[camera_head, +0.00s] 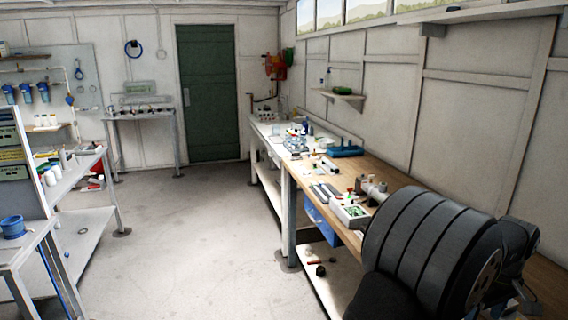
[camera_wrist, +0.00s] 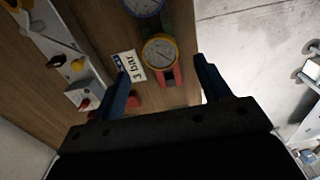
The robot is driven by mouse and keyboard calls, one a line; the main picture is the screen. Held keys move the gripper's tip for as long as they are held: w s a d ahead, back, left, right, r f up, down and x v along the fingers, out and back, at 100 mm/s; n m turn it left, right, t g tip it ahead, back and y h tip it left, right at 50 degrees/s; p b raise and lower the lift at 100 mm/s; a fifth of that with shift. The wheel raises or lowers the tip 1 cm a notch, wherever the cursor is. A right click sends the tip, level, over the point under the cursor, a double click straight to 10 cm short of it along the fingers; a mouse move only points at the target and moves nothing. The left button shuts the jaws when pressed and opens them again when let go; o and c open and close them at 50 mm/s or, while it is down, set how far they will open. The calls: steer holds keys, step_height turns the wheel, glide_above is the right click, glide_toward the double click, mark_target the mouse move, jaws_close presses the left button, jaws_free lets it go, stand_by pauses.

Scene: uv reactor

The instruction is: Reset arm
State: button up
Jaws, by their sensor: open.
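My gripper (camera_wrist: 161,68) shows in the wrist view with its two blue fingers spread apart. Nothing is held between them. Below or beyond the fingers is a round gauge with a yellow rim (camera_wrist: 160,53), with red parts next to it. A white label reading "3 bar" (camera_wrist: 129,64) lies on the wooden surface near the left finger. I cannot tell how far the fingers are above the bench. In the head view, the dark arm at the lower right hides part of the bench, and I cannot make out the gripper there.
A second gauge (camera_wrist: 142,6) is at the top edge of the wrist view. The long wooden bench (camera_head: 345,172) carries a white tray (camera_head: 350,211) and a blue rack (camera_head: 346,151). A side shelf unit (camera_head: 80,176) stands at left. The floor (camera_head: 190,235) between is clear.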

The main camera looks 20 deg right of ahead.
step_height(320, 180, up, 12)
step_height(320, 180, down, 17)
steer(key=shift+r, duration=0.15)
step_height(320, 180, up, 8)
steer(key=shift+r, duration=0.2)
stand_by(0.5)
step_height(320, 180, up, 3)
steer(key=shift+r, duration=0.1)
stand_by(1.2)
